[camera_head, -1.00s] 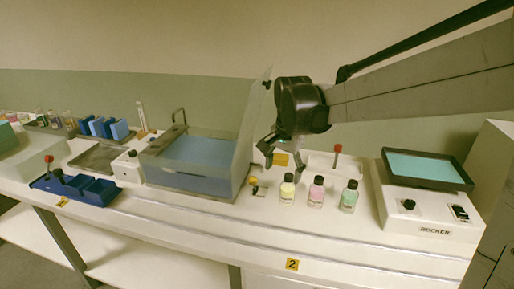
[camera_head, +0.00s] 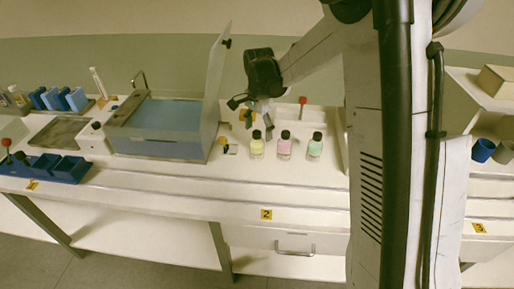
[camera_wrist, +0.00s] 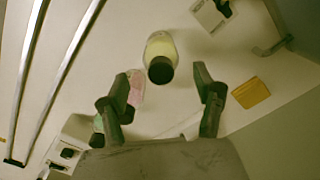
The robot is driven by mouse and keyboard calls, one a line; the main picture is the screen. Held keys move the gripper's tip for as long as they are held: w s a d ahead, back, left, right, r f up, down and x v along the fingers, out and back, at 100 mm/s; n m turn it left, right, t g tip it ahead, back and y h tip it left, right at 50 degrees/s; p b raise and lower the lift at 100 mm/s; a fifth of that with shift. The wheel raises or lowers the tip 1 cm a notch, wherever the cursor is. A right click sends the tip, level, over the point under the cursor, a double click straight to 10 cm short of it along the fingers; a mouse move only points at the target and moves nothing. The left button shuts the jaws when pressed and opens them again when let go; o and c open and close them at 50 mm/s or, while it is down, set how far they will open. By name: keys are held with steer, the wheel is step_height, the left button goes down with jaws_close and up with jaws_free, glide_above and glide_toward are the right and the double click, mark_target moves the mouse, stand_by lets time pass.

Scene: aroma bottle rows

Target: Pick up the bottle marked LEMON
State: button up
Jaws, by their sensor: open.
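Three small black-capped bottles stand upright in a row on the white bench: a yellow one (camera_head: 257,149), a pink one (camera_head: 285,149) and a green one (camera_head: 315,150). Their label text is too small to read, so I cannot confirm which says LEMON. My gripper (camera_head: 254,114) is open and empty, above and just behind the yellow bottle. In the wrist view the yellow bottle (camera_wrist: 161,48) lies ahead, centred between my open fingers (camera_wrist: 163,84), apart from both. The pink bottle (camera_wrist: 136,88) is partly hidden by the left finger; the green bottle (camera_wrist: 98,123) is mostly hidden.
A blue-topped bath (camera_head: 165,115) with a raised clear lid (camera_head: 216,75) stands left of the bottles. A red-topped item (camera_head: 303,102) stands behind the row. The bench in front of the bottles is clear.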

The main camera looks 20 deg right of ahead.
mark_target(257, 145)
steer(key=shift+s+a+f, duration=0.1)
steer(key=shift+a+f, duration=0.1)
steer(key=shift+f, duration=1.5)
steer(key=shift+a+f, duration=0.15)
steer(key=shift+f, duration=1.55)
steer(key=c, duration=1.4)
